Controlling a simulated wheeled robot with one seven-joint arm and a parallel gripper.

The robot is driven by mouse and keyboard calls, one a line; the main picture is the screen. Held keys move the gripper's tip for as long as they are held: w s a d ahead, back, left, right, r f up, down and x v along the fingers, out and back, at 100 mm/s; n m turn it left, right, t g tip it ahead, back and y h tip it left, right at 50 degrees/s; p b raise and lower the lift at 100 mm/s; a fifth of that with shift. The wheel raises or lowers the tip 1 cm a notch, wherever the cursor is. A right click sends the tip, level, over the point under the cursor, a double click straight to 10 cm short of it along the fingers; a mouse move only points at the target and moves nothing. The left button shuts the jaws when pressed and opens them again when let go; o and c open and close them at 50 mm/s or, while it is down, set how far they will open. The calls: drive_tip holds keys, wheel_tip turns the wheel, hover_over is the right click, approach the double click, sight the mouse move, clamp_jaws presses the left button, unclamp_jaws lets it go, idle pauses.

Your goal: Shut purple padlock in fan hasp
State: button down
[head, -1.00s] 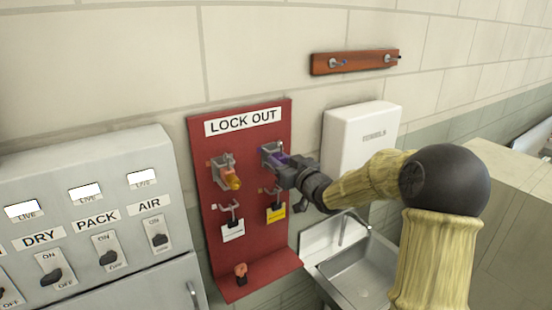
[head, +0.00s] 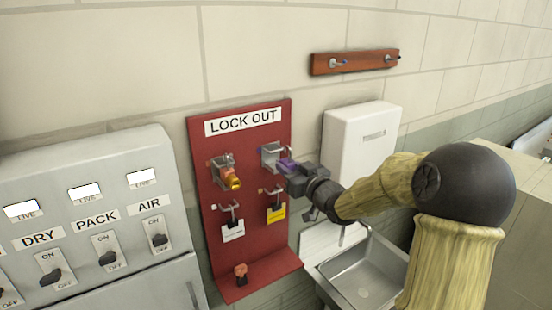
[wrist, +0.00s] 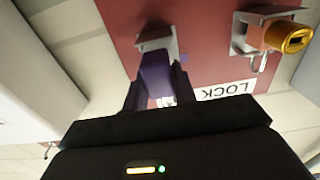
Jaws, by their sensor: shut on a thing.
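My gripper (head: 293,172) is shut on the purple padlock (head: 286,164), in front of the red LOCK OUT board (head: 272,228). In the wrist view the purple padlock (wrist: 153,80) sits between the fingers, its far end close to a grey bracket (wrist: 157,42). That bracket also shows in the head view (head: 270,152). I cannot tell whether padlock and bracket touch. The padlock's shackle is not clearly visible. No label reading FAN is in view, and I cannot make out which fitting is the fan hasp.
A grey switch panel (head: 110,180) stands left. A white dispenser (head: 360,140) and sink (head: 362,278) are close to my arm. A wooden rail (head: 350,62) is above.

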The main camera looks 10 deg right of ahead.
drive_tip(key=shift+v, duration=1.35)
drive_tip(key=s+f+m+h+b, duration=0.2)
drive_tip(key=s+f+h, duration=0.1)
drive_tip(key=f, duration=1.8)
drive_tip(key=s+a+f+m+t+h+b, duration=0.1)
drive_tip(key=s+f, duration=0.4)
drive_tip(key=f, duration=1.7)
drive_tip(key=m+h+b, duration=0.1)
drive_tip(key=h, duration=0.1)
drive_tip(key=shift+s+a+f+h, duration=0.15)
drive_tip(key=shift+s+a+h, duration=0.15)
drive_tip(key=shift+h, duration=0.1)
drive_tip(key=shift+w, duration=0.1)
